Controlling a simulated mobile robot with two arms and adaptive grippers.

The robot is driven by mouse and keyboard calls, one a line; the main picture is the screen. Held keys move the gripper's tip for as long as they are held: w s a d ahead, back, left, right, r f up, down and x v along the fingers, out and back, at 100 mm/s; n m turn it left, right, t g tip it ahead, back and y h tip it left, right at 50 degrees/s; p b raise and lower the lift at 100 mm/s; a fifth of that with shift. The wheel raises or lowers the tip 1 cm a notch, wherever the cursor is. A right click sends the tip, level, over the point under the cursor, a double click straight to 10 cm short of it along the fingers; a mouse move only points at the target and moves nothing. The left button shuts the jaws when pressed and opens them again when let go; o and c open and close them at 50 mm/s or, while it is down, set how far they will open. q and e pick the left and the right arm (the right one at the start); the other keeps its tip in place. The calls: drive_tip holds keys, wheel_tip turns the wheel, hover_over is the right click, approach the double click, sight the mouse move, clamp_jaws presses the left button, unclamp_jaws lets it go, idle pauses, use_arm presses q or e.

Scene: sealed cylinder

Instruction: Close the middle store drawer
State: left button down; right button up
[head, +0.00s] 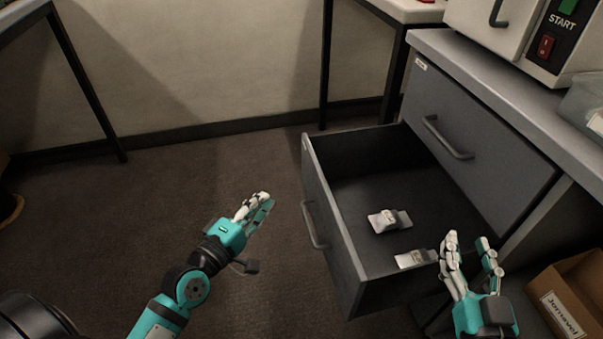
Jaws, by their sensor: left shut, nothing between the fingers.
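The open drawer (338,222) of a grey cabinet is pulled out to the left, with a bar handle (313,226) on its front. A closed drawer (470,140) with its own handle (447,138) is above it. Two small pale-and-grey items, one farther back (390,220) and one nearer (416,259), lie inside the open drawer. My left gripper (260,202) is shut and empty, to the left of the drawer front and apart from the handle. My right gripper (468,245) is open over the drawer's near right side; whether it touches the drawer cannot be told.
A machine with a START label (563,22) and a clear bin (585,103) stand on the cabinet top. A cardboard box (570,295) is on the floor at lower right. Table legs stand at the back (325,65) and left (88,85). The floor left of the drawer is clear.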

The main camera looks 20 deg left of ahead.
use_arm(q)
drive_tip(key=b, duration=0.1)
approach(313, 161)
drive_tip(key=w+a, duration=0.2)
drive_tip(key=a, duration=0.1)
drive_tip(key=shift+w+d+b, duration=0.3)
drive_tip(key=shift+w+d, duration=0.4)
drive_tip(key=shift+d, duration=0.25)
drive_tip(key=shift+w+d+b, duration=0.25)
drive_tip(key=shift+w+d, duration=0.4)
drive_tip(key=shift+d, duration=0.35)
use_arm(e)
wheel_tip(313, 161, up, 8)
drive_tip(key=s+t+y, duration=0.2)
drive_tip(key=t, duration=0.3)
drive_tip(key=shift+s+a+r+t, duration=0.25)
drive_tip(key=shift+s+a+t, duration=0.05)
drive_tip(key=shift+t, duration=0.1)
use_arm(q)
drive_tip(key=shift+w, duration=0.15)
use_arm(e)
drive_tip(key=shift+w+f, duration=0.1)
